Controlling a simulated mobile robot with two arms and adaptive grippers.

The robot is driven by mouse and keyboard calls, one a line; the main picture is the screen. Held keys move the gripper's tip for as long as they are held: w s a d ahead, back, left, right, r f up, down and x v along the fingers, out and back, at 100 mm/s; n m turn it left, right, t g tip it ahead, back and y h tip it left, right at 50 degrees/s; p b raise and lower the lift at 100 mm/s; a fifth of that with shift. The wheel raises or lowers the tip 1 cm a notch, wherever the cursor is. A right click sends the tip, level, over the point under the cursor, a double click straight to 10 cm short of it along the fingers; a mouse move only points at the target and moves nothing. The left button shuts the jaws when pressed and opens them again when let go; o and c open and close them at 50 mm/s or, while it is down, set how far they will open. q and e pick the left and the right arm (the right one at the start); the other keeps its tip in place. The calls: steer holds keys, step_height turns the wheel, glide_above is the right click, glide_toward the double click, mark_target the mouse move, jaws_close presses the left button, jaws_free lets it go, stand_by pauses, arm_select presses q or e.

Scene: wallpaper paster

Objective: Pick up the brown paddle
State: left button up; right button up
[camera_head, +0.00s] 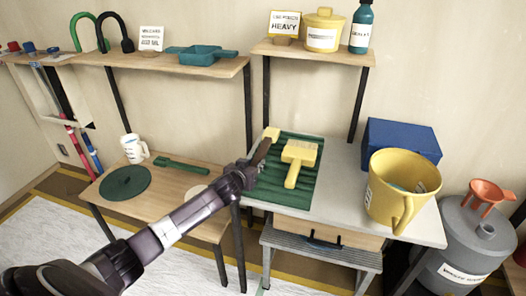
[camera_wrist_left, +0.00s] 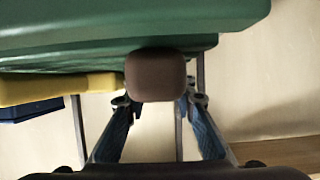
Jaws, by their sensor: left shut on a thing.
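The brown paddle (camera_head: 262,151) is at the left edge of the green ribbed mat (camera_head: 283,198) on the grey table. My left gripper (camera_head: 250,168) reaches it from the lower left and is shut on its near end. In the left wrist view the brown end (camera_wrist_left: 155,77) shows as a rounded block between the two fingers (camera_wrist_left: 160,102), close to the green mat (camera_wrist_left: 150,18). Whether the paddle still touches the mat I cannot tell. My right gripper is not in view.
A yellow brush (camera_head: 297,160) lies on the mat just right of the paddle. A yellow bucket (camera_head: 400,188) and a blue box (camera_head: 402,138) stand further right. A wooden table (camera_head: 160,199) with a dark green disc (camera_head: 124,183) is at left. Shelves (camera_head: 314,52) hang above.

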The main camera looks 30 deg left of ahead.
arm_select(q)
steer(key=shift+r, duration=0.15)
jaws_close()
steer(key=shift+r, duration=0.25)
step_height(320, 180, up, 19)
steer(key=shift+r+p, duration=0.2)
steer(key=shift+p, duration=0.2)
steer(key=shift+o, duration=2)
jaws_free()
steer(key=shift+f, duration=0.1)
jaws_close()
